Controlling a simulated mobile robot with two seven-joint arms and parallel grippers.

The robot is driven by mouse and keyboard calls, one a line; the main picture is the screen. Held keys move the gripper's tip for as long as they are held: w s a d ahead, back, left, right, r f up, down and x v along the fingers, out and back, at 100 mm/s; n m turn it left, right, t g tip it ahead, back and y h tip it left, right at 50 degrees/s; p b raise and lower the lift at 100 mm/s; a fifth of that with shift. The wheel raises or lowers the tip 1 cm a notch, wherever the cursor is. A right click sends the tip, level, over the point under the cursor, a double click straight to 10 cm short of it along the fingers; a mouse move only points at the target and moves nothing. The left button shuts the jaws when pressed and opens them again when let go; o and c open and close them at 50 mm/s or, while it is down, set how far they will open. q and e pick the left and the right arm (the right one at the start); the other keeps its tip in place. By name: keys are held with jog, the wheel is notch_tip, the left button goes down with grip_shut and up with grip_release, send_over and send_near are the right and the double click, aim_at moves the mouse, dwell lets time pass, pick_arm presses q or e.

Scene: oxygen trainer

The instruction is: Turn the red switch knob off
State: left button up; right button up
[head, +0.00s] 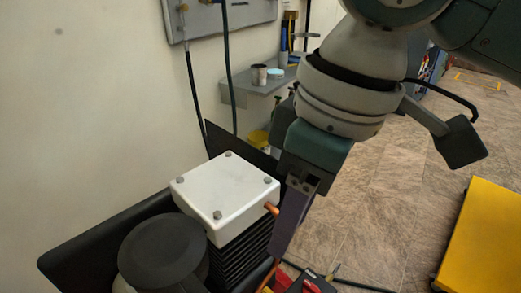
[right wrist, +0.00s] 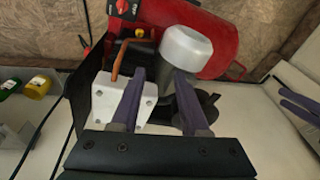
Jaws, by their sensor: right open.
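The red switch knob (right wrist: 121,7) shows at the top of the right wrist view, on a dark switch box beside the red tank (right wrist: 215,15). In the head view, red and black parts (head: 312,284) show only in part at the bottom edge. My right gripper (right wrist: 160,76) is open, with its purple fingers apart and no object clearly held. In the head view my right gripper (head: 278,250) points down just right of the white compressor head (head: 222,190). The knob is beyond the fingertips and apart from them. Purple fingers (right wrist: 298,106), apparently my left gripper's, show at the right edge of the wrist view.
A copper pipe (right wrist: 120,62) rises close to the left finger in the wrist view. A grey cylinder (right wrist: 186,52) stands beyond the other finger. A yellow block (head: 487,240) stands on the open floor at right. A wall shelf (head: 262,83) holds small containers.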

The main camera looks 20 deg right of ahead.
aim_at(312, 287)
jog(key=w+d+f+m+b, duration=0.1)
jog(key=d+f+b, duration=0.2)
jog(key=f+b, duration=0.5)
jog(key=w+d+f+m+h+b, duration=0.1)
jog(key=d+f+b, duration=0.2)
jog(key=f+b, duration=0.5)
jog(key=w+d+f+g+b, duration=0.1)
jog(key=d+f+b, duration=0.1)
jog(key=f+b, duration=0.7)
jog(key=shift+w+d+f+m+h, duration=0.15)
jog(key=shift+d+f+m+h, duration=0.05)
jog(key=shift+f, duration=0.35)
jog(key=shift+w+d+f+m+h, duration=0.1)
jog(key=shift+d+f+m+h, duration=0.1)
jog(key=shift+f, duration=0.35)
grip_shut()
